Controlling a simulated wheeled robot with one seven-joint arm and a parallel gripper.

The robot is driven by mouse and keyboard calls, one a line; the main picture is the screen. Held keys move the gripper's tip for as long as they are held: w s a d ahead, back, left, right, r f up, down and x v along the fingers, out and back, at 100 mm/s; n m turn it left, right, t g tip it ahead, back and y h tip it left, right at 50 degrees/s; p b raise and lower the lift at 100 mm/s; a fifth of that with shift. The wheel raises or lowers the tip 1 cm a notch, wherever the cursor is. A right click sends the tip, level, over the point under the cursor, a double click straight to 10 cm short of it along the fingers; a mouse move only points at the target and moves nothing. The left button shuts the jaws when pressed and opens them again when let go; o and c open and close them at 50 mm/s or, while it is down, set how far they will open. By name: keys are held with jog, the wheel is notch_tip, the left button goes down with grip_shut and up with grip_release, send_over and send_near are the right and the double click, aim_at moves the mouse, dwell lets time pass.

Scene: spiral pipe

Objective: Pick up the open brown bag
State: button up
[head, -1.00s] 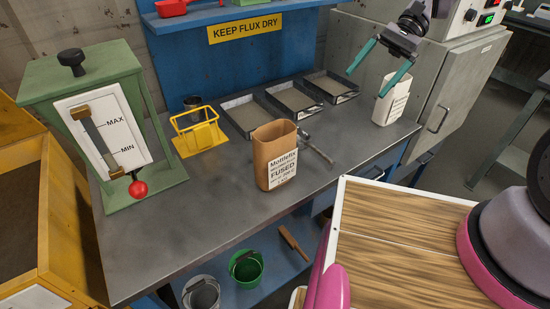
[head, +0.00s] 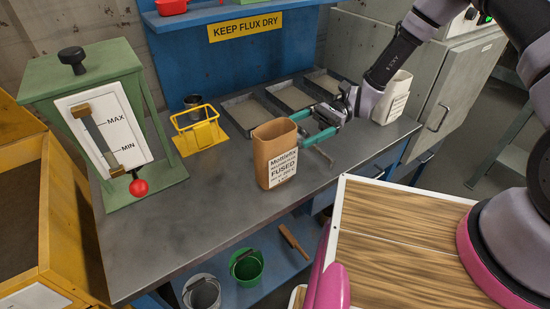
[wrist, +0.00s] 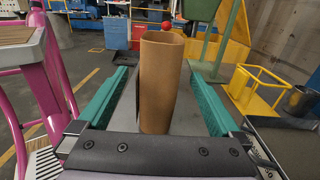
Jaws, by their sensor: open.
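The open brown bag (head: 275,154) stands upright on the grey metal workbench (head: 225,207), with a white label reading "FUSED" on its front. My gripper (head: 309,128) is just right of the bag in the head view, its teal fingers open and pointing left toward it. In the wrist view the brown bag (wrist: 161,82) stands upright between the lines of the two open fingers (wrist: 163,92). I cannot tell whether the fingertips reach past its near side. Nothing is held.
A yellow wire holder (head: 197,132) and a green gauge box (head: 105,130) with a red knob stand left of the bag. Shallow trays (head: 290,97) lie behind. A white bag (head: 392,97) stands at the right, near my arm. A metal tool lies beside the brown bag.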

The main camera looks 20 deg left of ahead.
aim_at(257, 152)
jog(key=x, duration=0.7)
jog(key=shift+s+a+f, duration=0.15)
jog(key=shift+s+f, duration=0.05)
grip_shut()
